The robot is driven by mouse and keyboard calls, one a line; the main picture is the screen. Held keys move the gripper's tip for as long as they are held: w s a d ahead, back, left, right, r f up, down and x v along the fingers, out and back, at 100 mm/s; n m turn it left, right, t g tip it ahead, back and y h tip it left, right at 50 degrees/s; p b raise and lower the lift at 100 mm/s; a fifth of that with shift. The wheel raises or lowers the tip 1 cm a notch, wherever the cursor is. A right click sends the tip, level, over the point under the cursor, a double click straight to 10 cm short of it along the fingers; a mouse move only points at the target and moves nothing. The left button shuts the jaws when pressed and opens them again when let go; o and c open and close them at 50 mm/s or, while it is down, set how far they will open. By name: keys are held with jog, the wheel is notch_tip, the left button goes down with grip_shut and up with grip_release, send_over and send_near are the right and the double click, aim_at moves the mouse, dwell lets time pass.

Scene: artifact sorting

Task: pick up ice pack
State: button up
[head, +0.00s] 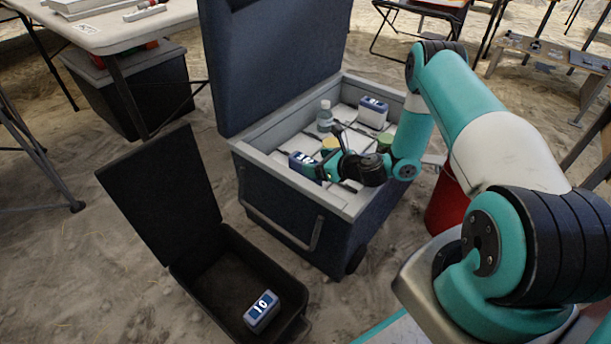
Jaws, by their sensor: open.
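A blue and white ice pack (304,164) lies inside the open blue cooler (285,232), by its front left wall. My gripper (327,163) is open and low in the cooler, just right of this pack. I cannot tell whether the fingers touch it or are around it. A second, similar blue and white pack (373,113) stands at the cooler's back right. A third one (262,310) lies in the open black box (205,262), its label showing upward. My wrist and fingers hide part of the cooler's contents.
A clear bottle (325,117), a yellowish item (330,144) and a green item (385,140) are in the cooler. Its raised lid (275,60) stands behind. A red container (447,205) is beside it. A white table (120,22) is at the upper left.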

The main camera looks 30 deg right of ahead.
aim_at(307, 160)
jog(key=b+x, duration=0.1)
jog(key=x, duration=0.2)
jog(key=shift+w+a+f, duration=0.15)
jog(key=shift+w+f, duration=0.05)
jog(key=shift+w, duration=0.1)
jog(key=c, duration=1.4)
grip_shut()
jog(key=shift+r, duration=0.15)
